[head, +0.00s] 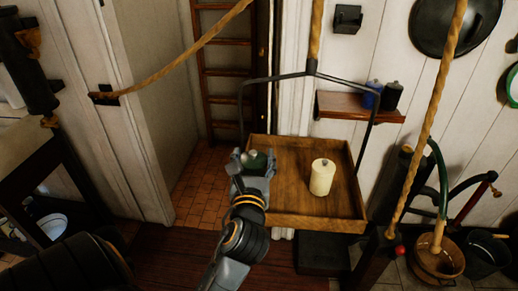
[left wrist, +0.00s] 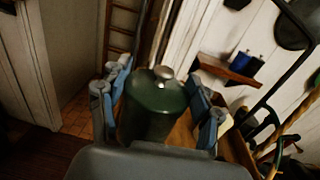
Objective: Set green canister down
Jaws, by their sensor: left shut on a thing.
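The green canister (left wrist: 153,108) has a rounded lid with a pale metal knob. It stands between the fingers of my left gripper (left wrist: 158,106) in the left wrist view, and the gripper is shut on it. In the head view my left gripper (head: 251,168) is over the left part of a hanging wooden tray (head: 290,217), with the green canister (head: 257,161) mostly hidden behind the fingers. I cannot tell whether the canister's base touches the tray. A cream canister (head: 322,177) stands upright on the tray's right side. My right gripper is not in view.
The tray hangs from a dark metal frame (head: 311,68) and rope. A wall shelf (head: 358,108) behind holds a blue canister (head: 373,94) and a black canister (head: 392,96). A basket (head: 437,259) stands at the lower right. The tray's middle is bare.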

